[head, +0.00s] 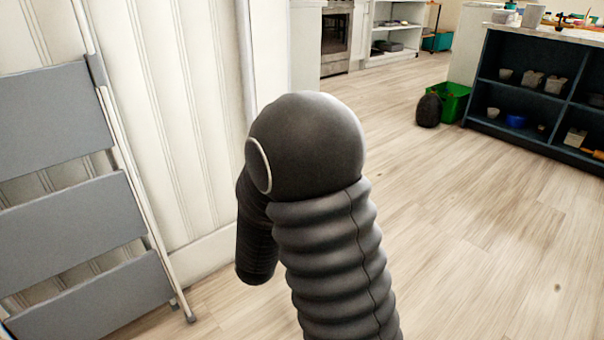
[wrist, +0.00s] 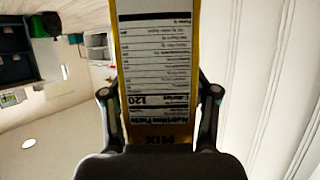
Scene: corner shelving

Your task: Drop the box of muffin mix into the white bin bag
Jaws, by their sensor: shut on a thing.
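The box of muffin mix (wrist: 155,60) fills the middle of the wrist view. It is yellow-edged with a white nutrition label, and the word MIX shows upside down. My gripper (wrist: 160,98) is shut on it, with one finger on each side. In the head view my dark arm is in the middle, and neither the gripper nor the box shows there. I do not see a white bin bag in either view.
A grey folding stepladder (head: 70,200) leans at the left by a white panelled wall (head: 175,110). A black bag-like object (head: 428,110) and green crate (head: 453,101) stand by dark shelving (head: 490,75) at the back right. The wooden floor (head: 480,220) at right is clear.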

